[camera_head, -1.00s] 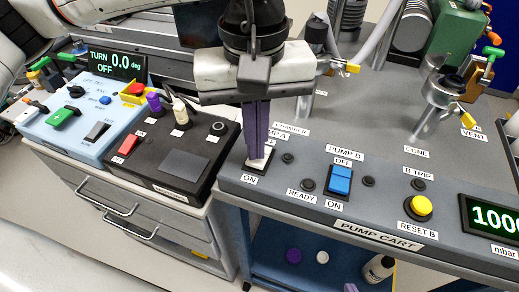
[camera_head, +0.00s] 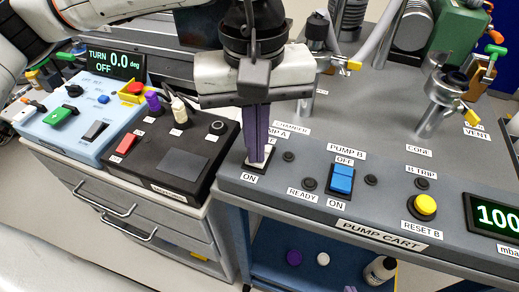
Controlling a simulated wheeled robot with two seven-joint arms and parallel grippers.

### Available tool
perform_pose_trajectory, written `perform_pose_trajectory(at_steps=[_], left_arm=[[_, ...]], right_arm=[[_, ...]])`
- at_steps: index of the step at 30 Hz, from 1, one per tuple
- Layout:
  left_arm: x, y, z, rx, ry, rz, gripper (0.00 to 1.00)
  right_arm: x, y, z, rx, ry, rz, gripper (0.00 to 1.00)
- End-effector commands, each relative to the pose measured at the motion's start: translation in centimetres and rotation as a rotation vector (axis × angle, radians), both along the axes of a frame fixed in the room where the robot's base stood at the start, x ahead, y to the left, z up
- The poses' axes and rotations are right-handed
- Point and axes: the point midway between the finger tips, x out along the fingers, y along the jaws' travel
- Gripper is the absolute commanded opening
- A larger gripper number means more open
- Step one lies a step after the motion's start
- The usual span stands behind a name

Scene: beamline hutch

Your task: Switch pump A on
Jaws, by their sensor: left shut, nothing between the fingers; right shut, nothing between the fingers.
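The PUMP A switch (camera_head: 256,167) is at the left end of the pump cart panel (camera_head: 300,222), in a dark frame with an ON label below it. My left gripper (camera_head: 257,158) points down over this switch. Its purple-grey fingers are shut together with nothing between them, and their tips are at the switch, apparently touching it. The fingers hide most of the switch and part of its label, so I cannot tell which way it is tipped. The small lamp (camera_head: 288,157) beside it is dark. My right gripper is not in view.
The blue PUMP B switch (camera_head: 341,179) and yellow RESET B button (camera_head: 425,205) lie to the right. A black control box (camera_head: 175,160) and a light-blue box (camera_head: 75,130) stand left. Metal valves (camera_head: 440,95) rise behind the panel.

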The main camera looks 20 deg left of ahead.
Motion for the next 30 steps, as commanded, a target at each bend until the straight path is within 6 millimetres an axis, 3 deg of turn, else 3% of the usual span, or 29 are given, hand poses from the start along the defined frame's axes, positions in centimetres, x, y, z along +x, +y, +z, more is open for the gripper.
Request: perform_pose_trajectory(at_steps=[14, 30], left_arm=[[0.0, 0.0, -0.1, 0.002, 0.001, 0.0, 0.0], [0.0, 0.0, 4.2, 0.0, 0.0, 0.0, 0.0]], right_arm=[[-0.1, 0.0, -0.3, -0.001, 0.003, 0.0, 0.0], [-0.1, 0.0, 2.1, -0.001, 0.003, 0.0, 0.0]])
